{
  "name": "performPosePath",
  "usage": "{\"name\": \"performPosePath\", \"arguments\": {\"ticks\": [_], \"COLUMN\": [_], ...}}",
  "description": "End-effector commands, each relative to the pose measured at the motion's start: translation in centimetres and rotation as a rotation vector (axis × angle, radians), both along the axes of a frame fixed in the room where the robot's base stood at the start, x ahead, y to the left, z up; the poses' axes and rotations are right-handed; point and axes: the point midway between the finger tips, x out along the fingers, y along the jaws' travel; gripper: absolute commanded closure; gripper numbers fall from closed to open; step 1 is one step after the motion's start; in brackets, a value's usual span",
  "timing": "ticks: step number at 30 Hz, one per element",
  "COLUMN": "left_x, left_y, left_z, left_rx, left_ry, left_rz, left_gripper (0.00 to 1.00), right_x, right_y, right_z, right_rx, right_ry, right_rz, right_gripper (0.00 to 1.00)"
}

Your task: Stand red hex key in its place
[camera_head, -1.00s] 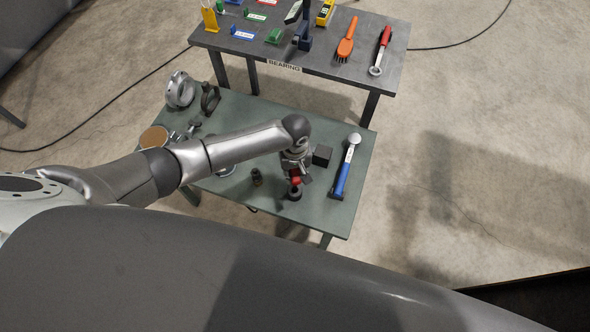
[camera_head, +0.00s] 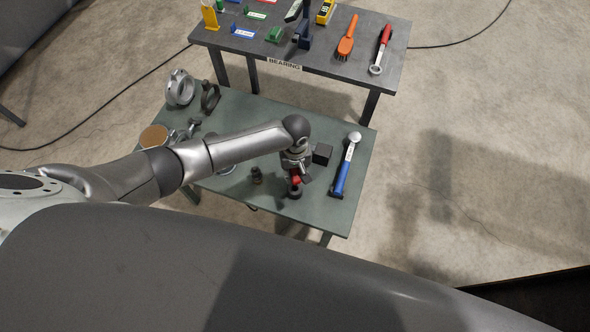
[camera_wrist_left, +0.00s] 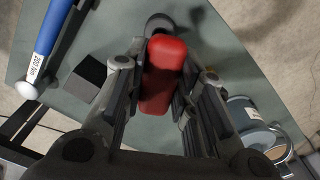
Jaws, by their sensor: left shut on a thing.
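My left gripper (camera_head: 294,176) is over the near right part of the green table (camera_head: 331,211), pointing down. It is shut on the red hex key (camera_wrist_left: 164,78), whose red body sits between the fingers in the left wrist view. A dark round holder (camera_head: 294,193) stands on the table right under the red hex key; it also shows in the left wrist view (camera_wrist_left: 158,22) just beyond the red end. I cannot tell whether the key's lower end is inside the holder. My right gripper is not in view.
A black block (camera_head: 322,153) and a blue-handled torque wrench (camera_head: 342,174) lie right of the gripper. A small dark fitting (camera_head: 257,175) stands to its left. Grey bearing parts (camera_head: 180,88) are at the table's far left. A dark tool table (camera_head: 330,62) stands behind.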

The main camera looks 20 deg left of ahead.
Motion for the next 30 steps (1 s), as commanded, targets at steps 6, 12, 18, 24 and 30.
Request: {"name": "performPosePath", "arguments": {"ticks": [6,12,18,24,30], "left_x": [0.0,0.0,0.0,0.0,0.0], "left_y": [0.0,0.0,0.0,0.0,0.0], "left_z": [-0.3,-0.3,-0.3,0.1,0.9], "left_rx": [-0.001,0.0,0.0,-0.001,-0.001], "left_ry": [0.0,0.0,0.0,0.0,0.0], "left_rz": [-0.001,-0.001,0.0,0.0,-0.001], "left_gripper": [0.68,0.49,0.49,0.49,0.49], "right_x": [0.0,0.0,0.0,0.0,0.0], "right_y": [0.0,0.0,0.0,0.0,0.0], "right_z": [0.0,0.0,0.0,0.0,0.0], "right_rx": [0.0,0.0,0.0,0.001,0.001], "right_ry": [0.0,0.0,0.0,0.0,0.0], "right_rz": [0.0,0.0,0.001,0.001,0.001], "right_gripper": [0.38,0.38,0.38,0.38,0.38]}}
